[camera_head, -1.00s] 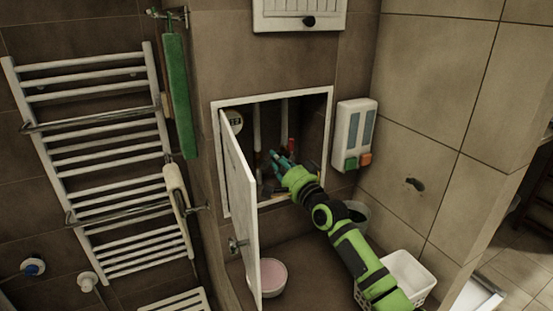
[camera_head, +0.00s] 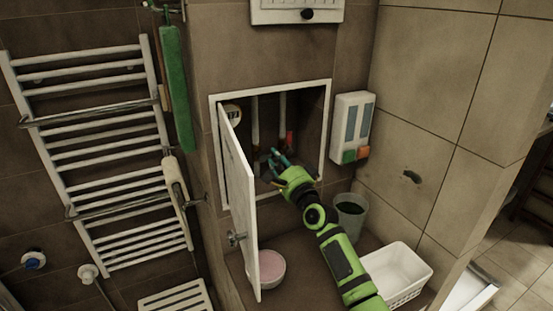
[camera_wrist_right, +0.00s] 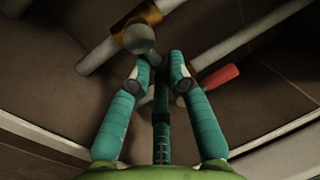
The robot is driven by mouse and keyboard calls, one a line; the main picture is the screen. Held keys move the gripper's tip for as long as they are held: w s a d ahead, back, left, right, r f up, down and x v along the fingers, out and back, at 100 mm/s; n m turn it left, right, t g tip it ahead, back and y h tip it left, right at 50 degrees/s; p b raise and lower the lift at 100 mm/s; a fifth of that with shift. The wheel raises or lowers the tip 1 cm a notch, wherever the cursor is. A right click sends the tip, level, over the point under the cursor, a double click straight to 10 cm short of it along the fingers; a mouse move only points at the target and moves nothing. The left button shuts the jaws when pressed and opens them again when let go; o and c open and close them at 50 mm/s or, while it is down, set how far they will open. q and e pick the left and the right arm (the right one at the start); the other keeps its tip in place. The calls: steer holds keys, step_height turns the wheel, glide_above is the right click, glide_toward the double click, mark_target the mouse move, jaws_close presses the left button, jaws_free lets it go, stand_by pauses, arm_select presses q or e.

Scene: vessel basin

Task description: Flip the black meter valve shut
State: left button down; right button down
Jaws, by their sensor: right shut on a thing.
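My right gripper (camera_head: 277,158) reaches into the open wall cabinet (camera_head: 327,135). It also shows in the right wrist view (camera_wrist_right: 160,66), with its teal fingers closed in around a small dark part, the black meter valve (camera_wrist_right: 161,78), which they mostly hide. I cannot tell the valve's exact angle. A red handle (camera_wrist_right: 220,77) lies just right of the fingertips; it also shows in the head view (camera_head: 290,138). A round grey pipe end (camera_wrist_right: 138,38) is just beyond the left fingertip. A round meter (camera_head: 232,114) is at the cabinet's upper left. My left gripper is not in view.
The white cabinet door (camera_head: 240,200) stands open to the left of my arm. A soap dispenser (camera_head: 352,127) hangs to the right. A grey bucket (camera_head: 350,212), a white basket (camera_head: 399,271) and a pink bowl (camera_head: 268,270) stand below. White pipes (camera_head: 255,122) run inside the cabinet.

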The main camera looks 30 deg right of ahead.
steer(key=shift+f, duration=0.1)
steer(key=c, duration=1.4)
jaws_free()
steer(key=shift+s, duration=0.1)
steer(key=s, duration=0.4)
steer(key=s+f, duration=0.1)
steer(key=s, duration=0.2)
steer(key=s+f, duration=0.1)
steer(key=s, duration=0.3)
steer(key=shift+s+a+f, duration=0.15)
steer(key=shift+s, duration=0.2)
